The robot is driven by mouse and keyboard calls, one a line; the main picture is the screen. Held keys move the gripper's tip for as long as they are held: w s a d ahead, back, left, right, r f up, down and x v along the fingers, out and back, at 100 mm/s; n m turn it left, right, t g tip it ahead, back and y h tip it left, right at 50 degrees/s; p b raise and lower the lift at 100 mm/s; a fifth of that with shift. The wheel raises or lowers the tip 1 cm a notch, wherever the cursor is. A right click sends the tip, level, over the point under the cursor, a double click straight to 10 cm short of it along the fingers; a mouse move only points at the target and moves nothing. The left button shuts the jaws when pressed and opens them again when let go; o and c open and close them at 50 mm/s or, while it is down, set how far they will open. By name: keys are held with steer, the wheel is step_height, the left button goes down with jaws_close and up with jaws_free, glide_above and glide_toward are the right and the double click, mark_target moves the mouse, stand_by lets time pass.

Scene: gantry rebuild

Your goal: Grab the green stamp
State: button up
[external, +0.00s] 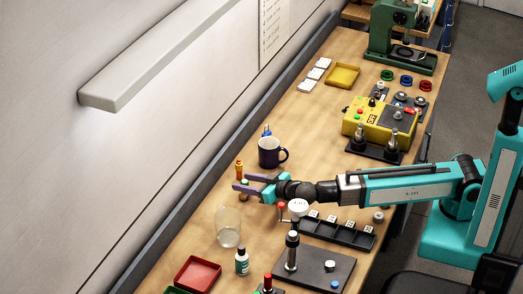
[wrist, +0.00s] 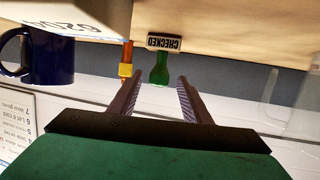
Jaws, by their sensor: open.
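The green stamp (wrist: 160,70) shows in the wrist view, with a green handle and a block end lettered "CHECKED". It appears upside down there, between the two fingers of my gripper (wrist: 160,82). My gripper is open, with a gap on each side of the handle, and no grip on it shows. In the external view my gripper (external: 241,182) is over the left side of the bench, near the dark blue mug. I cannot make out the green stamp in that view; the fingers may hide it.
An orange-handled item (wrist: 126,62) stands close beside the stamp. The dark blue mug (external: 269,152) is behind my gripper, and a clear glass (external: 228,228) is in front. A black tray (external: 345,236) with white pieces lies to the right. A pale block lettered "6204" (wrist: 75,20) also shows close.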

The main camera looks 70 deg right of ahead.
steer(key=shift+f+p+x, duration=0.1)
steer(key=shift+p+x, duration=0.45)
steer(key=shift+x, duration=0.7)
steer(key=shift+f+p+x, duration=0.15)
steer(key=shift+p+x, duration=0.4)
steer(key=shift+x, duration=0.7)
steer(key=shift+s+d, duration=0.1)
jaws_close()
steer(key=shift+r, duration=0.1)
step_height(320, 180, up, 10)
steer(key=b, duration=0.2)
